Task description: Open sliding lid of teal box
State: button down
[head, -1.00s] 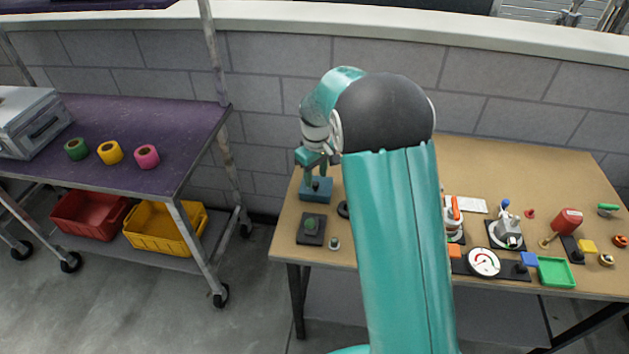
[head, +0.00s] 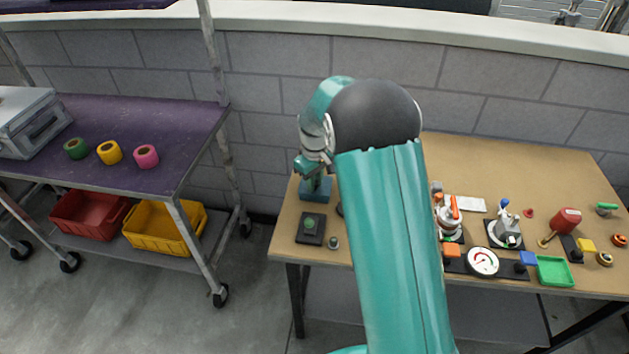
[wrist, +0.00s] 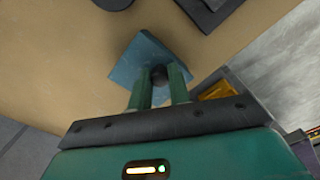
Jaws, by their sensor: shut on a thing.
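The teal box (head: 316,195) stands at the left back corner of the brown table. My gripper (head: 314,180) comes down onto its top from above. In the wrist view the blue-teal top of the box (wrist: 128,66) shows beyond my fingers. A round dark knob (wrist: 158,74) sits between the two green fingers of my gripper (wrist: 160,80), which are shut on it. The fingers and knob hide part of the box top. I cannot tell how far the lid has slid.
A black base with a green button (head: 310,228) and a small knob (head: 333,243) sit in front of the box. Several gadgets, including a white dial (head: 483,262) and green tray (head: 555,271), fill the table's right. A purple-topped cart (head: 190,130) stands left.

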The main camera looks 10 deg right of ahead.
jog(key=w+d, duration=0.1)
jog(key=w, duration=0.1)
jog(key=w+d, duration=0.1)
jog(key=w, duration=0.4)
jog(key=shift+d, duration=0.4)
jog(key=c, duration=1.3)
grip_release()
notch_tip(320, 180, up, 14)
jog(key=shift+s+f, duration=0.1)
jog(key=shift+s, duration=0.05)
